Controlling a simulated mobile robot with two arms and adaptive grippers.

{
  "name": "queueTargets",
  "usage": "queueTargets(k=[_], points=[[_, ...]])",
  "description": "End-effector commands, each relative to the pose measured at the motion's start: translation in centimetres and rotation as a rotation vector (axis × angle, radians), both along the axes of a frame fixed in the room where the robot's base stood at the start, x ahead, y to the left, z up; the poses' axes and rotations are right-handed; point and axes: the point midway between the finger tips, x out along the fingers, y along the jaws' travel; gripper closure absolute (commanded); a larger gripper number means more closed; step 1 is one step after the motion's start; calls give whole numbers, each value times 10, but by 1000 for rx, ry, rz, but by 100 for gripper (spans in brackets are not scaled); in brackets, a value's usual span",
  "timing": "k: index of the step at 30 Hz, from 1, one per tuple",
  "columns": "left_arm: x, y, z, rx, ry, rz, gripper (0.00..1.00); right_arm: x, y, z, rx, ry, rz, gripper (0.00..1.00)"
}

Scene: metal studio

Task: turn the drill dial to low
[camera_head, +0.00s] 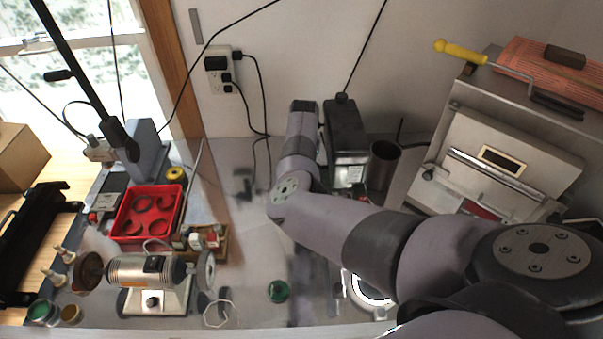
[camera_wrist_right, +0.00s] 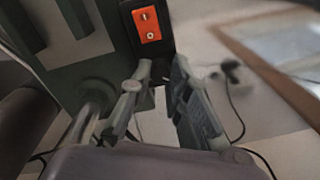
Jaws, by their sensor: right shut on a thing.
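In the right wrist view, the drill is a grey-green body (camera_wrist_right: 75,65) with a black panel that carries an orange switch plate (camera_wrist_right: 147,26). My right gripper (camera_wrist_right: 163,78) is just below this panel. Its two fingers have closed on a small dark part between their tips, which I take to be the drill dial; its setting marks cannot be read. In the head view, my right arm reaches up to a dark upright machine (camera_head: 346,143) by the wall, which seems to be the drill. My right fingers are hidden there. My left gripper is not in view.
A red tray (camera_head: 127,238) and a bench grinder (camera_head: 148,272) are on the left of the bench. A dark cylindrical can (camera_head: 382,164) stands right of the machine. A metal case (camera_head: 505,165) is at the right. Cords hang from the wall outlet (camera_head: 221,70).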

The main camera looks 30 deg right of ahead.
Motion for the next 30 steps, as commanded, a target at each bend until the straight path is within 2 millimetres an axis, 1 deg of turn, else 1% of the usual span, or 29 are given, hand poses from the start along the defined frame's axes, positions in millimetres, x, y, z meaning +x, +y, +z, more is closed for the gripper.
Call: queueTargets(k=[1,7,19,20,27,29,30], points=[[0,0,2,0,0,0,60,2,-1,3,-2,-5,14,100],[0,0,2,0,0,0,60,2,-1,2,-2,-6,49,100],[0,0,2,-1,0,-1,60,2,-1,2,-3,-6,54,100],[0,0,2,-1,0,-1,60,2,-1,2,-3,-6,54,82],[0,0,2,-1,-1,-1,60,1,-1,1,-1,-3,54,66],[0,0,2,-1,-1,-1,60,1,-1,1,-1,-3,54,62],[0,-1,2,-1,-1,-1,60,1,-1,1,-1,-2,54,62]])
